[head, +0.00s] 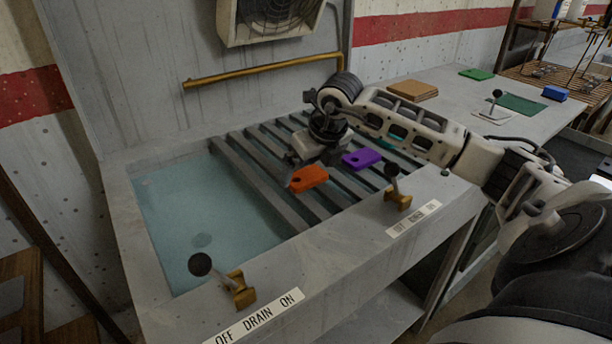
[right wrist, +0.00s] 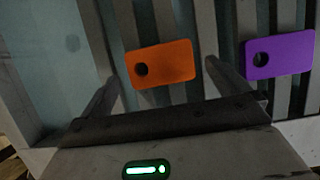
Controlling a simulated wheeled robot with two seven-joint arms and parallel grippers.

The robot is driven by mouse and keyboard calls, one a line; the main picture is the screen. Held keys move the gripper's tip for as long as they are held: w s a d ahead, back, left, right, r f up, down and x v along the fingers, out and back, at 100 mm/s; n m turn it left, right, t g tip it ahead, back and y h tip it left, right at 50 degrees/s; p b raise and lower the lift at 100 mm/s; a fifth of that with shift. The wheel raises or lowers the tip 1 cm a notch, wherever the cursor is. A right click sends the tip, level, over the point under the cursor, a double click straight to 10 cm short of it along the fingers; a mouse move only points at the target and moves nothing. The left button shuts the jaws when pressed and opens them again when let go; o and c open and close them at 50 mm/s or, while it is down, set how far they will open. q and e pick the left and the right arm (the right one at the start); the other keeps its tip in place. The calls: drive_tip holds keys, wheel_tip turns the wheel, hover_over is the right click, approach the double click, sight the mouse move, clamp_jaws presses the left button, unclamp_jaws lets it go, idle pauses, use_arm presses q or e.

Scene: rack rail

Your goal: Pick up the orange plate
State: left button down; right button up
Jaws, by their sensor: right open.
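The orange plate (head: 309,178) is a small flat slab with a dark hole near one end. It lies on the grey slatted rack over the sink. My right gripper (head: 296,166) is right above and behind it in the head view. In the right wrist view the orange plate (right wrist: 162,64) shows between the two open fingers (right wrist: 160,80), with a gap on either side. The gripper is empty. My left gripper is not in the frames.
A purple plate (head: 361,158) lies on the rack to the right of the orange one. The rack slats (head: 262,177) span the water basin (head: 190,215). A drain lever (head: 240,290) and a second lever (head: 397,195) stand on the front ledge. A brass pipe (head: 260,70) runs behind.

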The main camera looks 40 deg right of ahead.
drive_tip(key=shift+x, duration=0.85)
drive_tip(key=c, duration=1)
drive_tip(key=shift+r, duration=0.1)
